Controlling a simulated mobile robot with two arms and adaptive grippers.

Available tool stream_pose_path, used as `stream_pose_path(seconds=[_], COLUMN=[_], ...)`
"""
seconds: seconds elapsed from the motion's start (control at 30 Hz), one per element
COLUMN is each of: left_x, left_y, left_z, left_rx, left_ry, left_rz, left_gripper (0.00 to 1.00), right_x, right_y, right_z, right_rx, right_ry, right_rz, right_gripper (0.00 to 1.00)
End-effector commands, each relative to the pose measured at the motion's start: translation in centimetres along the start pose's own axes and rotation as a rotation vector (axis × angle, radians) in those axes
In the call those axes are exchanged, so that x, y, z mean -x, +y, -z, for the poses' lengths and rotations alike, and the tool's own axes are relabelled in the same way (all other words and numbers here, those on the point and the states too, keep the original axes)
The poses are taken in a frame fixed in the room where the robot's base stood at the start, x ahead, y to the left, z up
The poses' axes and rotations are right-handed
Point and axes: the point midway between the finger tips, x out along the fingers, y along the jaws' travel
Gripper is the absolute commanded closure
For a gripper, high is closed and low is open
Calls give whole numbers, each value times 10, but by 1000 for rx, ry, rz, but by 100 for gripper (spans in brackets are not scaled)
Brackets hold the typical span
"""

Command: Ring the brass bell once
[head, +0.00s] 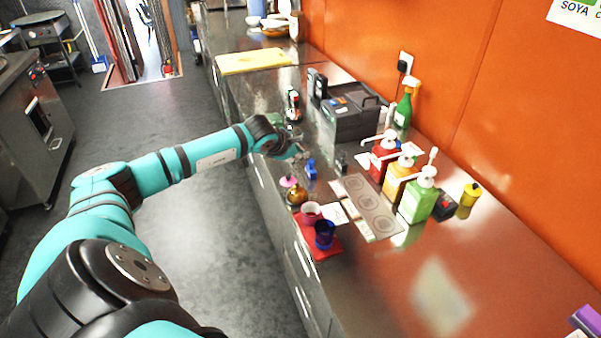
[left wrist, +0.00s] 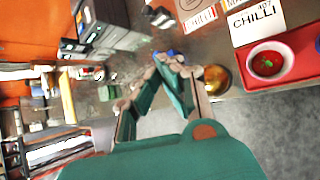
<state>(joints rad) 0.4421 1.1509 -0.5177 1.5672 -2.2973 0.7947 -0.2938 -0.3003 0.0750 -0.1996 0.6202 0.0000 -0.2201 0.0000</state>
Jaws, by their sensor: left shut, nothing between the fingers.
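The brass bell (head: 297,195) stands on the steel counter near its front edge, left of the red tray. A small pink piece shows just above it at its left side. In the left wrist view the bell (left wrist: 216,79) is a golden round shape just right of the fingers. My left gripper (head: 300,158) is above the counter, a little behind the bell in the head view. In the left wrist view its fingertips (left wrist: 170,60) come together with nothing between them. The gripper appears apart from the bell. My right gripper is in neither view.
A red tray (head: 331,254) holds a cup with red contents and a dark blue cup (head: 325,234). A blue item (head: 311,169) stands beside the gripper. Red, yellow and green pump bottles (head: 418,199) and a dark machine (head: 350,114) stand farther back. The right counter is mostly clear.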

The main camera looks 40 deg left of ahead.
Motion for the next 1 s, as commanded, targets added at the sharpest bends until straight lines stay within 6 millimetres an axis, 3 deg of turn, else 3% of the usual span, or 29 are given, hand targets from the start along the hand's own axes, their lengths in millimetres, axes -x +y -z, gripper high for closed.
stream_pose_path(seconds=[0.47,0.73,0.8,1.0], left_x=[-18,-46,-54,-62], left_y=[-14,-34,-40,-46], left_z=[14,33,39,45], left_rx=[4,4,4,3], left_ry=[1,0,-2,-2], left_rz=[2,3,1,1], left_gripper=[100,100,100,100], right_x=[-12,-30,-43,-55], right_y=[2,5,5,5], right_z=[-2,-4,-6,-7], right_rx=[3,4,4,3], right_ry=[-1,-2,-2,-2], right_rz=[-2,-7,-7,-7], right_gripper=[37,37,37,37])
